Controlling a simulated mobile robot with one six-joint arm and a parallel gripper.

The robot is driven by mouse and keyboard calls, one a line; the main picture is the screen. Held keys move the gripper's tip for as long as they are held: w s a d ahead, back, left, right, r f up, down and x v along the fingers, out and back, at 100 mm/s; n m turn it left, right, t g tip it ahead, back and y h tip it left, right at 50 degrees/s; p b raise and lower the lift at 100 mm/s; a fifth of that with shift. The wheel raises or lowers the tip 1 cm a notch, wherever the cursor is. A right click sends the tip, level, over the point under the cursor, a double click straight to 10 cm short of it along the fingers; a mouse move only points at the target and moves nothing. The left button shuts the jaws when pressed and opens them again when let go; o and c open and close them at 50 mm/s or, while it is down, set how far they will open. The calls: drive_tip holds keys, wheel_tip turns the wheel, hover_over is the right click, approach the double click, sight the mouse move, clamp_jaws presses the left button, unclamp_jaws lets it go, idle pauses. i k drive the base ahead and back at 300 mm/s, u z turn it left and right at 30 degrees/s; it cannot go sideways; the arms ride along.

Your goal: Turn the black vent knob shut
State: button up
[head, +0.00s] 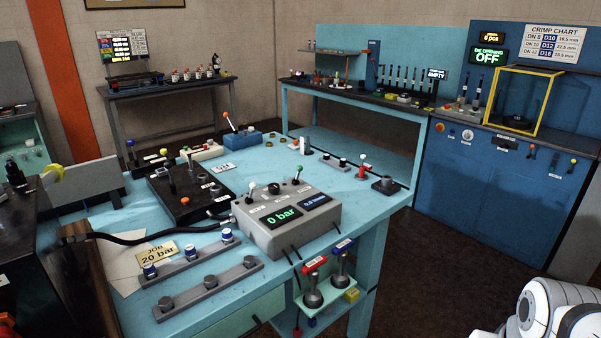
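A grey control box (287,222) stands on the blue bench, with a lit display reading 0 bar and a second, smaller readout. On its top, a black knob (274,188) sits between a white-tipped lever (252,187) and a green-tipped lever (298,171). The knob appears to be the vent knob, but the small labels are too small to read. I cannot tell how far the knob is turned. White rounded parts of my arm show at the lower right, well away from the box. My gripper is not in view.
A black hose (150,238) runs left from the box. A black plate (190,190) with levers lies behind left. Dark floor (440,270) is open to the right of the bench.

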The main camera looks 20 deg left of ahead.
sight(273, 189)
drive_tip(key=u, duration=0.75)
drive_tip(key=i, duration=1.1)
drive_tip(key=u, duration=0.65)
drive_tip(key=k, duration=0.75)
drive_tip(key=u, duration=0.15)
drive_tip(key=i, duration=0.8)
drive_tip(key=z, duration=0.1)
